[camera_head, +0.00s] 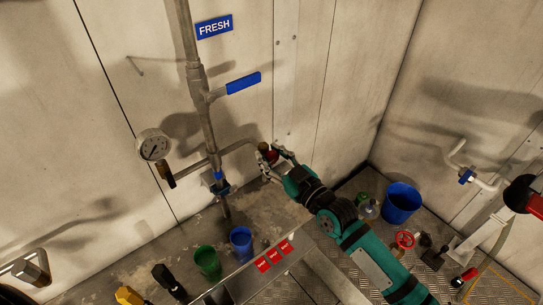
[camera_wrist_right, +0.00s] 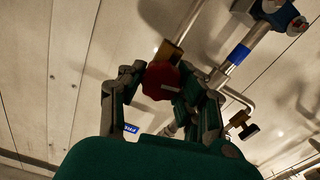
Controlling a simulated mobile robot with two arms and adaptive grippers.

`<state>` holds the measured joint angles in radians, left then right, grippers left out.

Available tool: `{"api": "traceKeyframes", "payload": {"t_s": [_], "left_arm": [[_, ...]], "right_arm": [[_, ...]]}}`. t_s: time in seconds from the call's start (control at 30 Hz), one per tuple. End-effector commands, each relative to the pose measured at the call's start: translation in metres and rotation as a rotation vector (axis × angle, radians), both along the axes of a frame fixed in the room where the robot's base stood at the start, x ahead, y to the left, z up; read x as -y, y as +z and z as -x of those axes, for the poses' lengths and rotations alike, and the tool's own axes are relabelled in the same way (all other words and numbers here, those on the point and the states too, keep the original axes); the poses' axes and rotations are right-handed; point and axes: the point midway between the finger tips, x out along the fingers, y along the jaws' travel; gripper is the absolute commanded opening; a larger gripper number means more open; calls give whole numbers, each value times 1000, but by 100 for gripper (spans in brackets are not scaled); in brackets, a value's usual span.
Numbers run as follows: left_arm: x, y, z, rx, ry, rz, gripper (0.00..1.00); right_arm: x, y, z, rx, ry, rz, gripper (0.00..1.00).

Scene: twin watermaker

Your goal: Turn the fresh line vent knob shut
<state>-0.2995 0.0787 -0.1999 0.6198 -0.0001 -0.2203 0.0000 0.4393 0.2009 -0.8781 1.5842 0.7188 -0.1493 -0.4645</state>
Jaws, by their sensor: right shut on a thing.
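The vent knob (camera_head: 270,154) is a small red knob with a brass body, at the end of a side branch of the fresh line pipe (camera_head: 204,105). My right gripper (camera_head: 268,155) is at the knob, its fingers around it. In the right wrist view the red knob (camera_wrist_right: 163,77) has a pale mark on its face and sits between the two fingers of my right gripper (camera_wrist_right: 160,88). The gripper is shut on the knob. The fingers hide part of the knob's sides.
A blue FRESH sign (camera_head: 214,27), a blue lever handle (camera_head: 243,83) and a pressure gauge (camera_head: 153,145) are near the pipe. Below stand a green cup (camera_head: 207,261), a blue cup (camera_head: 241,243) and a blue bucket (camera_head: 401,203). Another red handwheel (camera_head: 404,240) is at right.

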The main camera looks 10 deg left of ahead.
Motion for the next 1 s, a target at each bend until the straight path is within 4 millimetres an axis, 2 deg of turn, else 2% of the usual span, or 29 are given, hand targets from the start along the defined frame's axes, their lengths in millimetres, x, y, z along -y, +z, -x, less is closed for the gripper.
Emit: {"api": "traceKeyframes", "payload": {"t_s": [0.6, 1.0], "left_arm": [[-2, -12, 0, -1, 0, -2, 40], [-1, -15, 0, -1, 0, -2, 40]], "right_arm": [[1, -2, -1, -332, 0, -257, 0], [1, -1, -1, -445, 1, -345, 0]]}}
